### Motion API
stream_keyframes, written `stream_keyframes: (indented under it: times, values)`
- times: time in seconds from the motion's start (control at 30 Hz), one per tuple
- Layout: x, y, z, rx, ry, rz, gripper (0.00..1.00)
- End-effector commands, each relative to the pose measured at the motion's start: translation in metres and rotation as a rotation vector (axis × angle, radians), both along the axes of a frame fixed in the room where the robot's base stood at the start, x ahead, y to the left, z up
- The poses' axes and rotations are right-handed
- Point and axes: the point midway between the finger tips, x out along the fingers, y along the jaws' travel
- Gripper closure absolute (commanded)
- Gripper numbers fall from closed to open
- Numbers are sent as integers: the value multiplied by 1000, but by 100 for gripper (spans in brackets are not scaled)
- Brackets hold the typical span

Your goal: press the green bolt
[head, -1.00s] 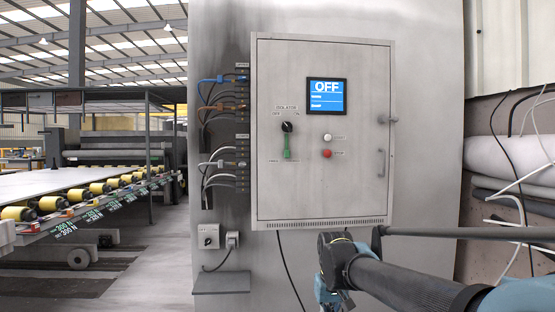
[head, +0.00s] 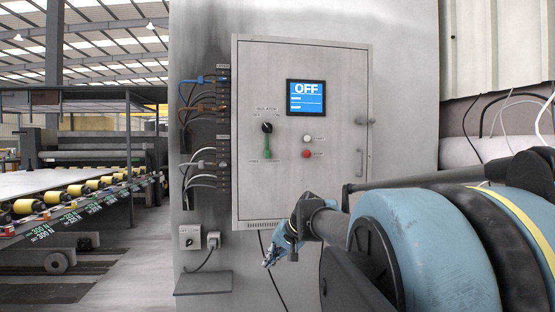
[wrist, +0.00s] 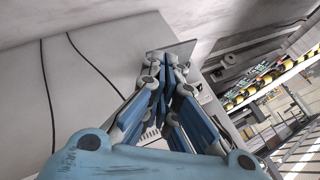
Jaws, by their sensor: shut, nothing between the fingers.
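The green bolt (head: 267,145) is a small upright green piece under the black isolator knob (head: 267,127) on the grey cabinet door (head: 335,190). Small labels sit on either side of its lower end. My gripper (head: 268,262) is below the cabinet's lower edge, under the bolt and apart from it. In the wrist view the blue fingers of my gripper (wrist: 165,72) are together with nothing between them. I cannot make out the green bolt in the wrist view.
A white button (head: 307,138) and a red button (head: 307,154) sit right of the bolt; a screen (head: 305,97) reads OFF. Plugged cables (head: 200,107) line the cabinet's left side. A small shelf (head: 203,284) juts out low on the left. A roller conveyor (head: 75,195) stands far left.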

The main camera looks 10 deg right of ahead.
Motion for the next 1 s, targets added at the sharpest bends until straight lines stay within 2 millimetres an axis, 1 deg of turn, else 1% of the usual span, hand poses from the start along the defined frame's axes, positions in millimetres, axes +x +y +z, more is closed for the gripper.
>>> stream_keyframes:
  times: [0.03, 0.07, 0.1, 0.13, 0.23, 0.27, 0.3, 0.37, 0.4, 0.5, 0.6, 0.7, 0.8, 1.0]
  values:
    - [24, 0, 27, 79, -45, -50, 100]
    - [38, 0, 43, 126, -73, -79, 100]
    - [56, -1, 65, 191, -110, -120, 100]
    - [69, -3, 81, 239, -137, -150, 100]
    - [111, -18, 137, 397, -228, -260, 100]
    - [123, -24, 154, 444, -255, -293, 100]
    - [139, -34, 176, 505, -290, -340, 100]
    - [159, -52, 206, 592, -338, -407, 100]
    - [171, -64, 225, 646, -367, -449, 100]
    - [194, -94, 263, 761, -428, -542, 100]
    - [209, -118, 289, 846, -471, -611, 100]
    - [216, -134, 303, 897, -496, -654, 100]
    - [219, -140, 309, 919, -506, -671, 100]
    - [219, -140, 310, 923, -506, -673, 100]
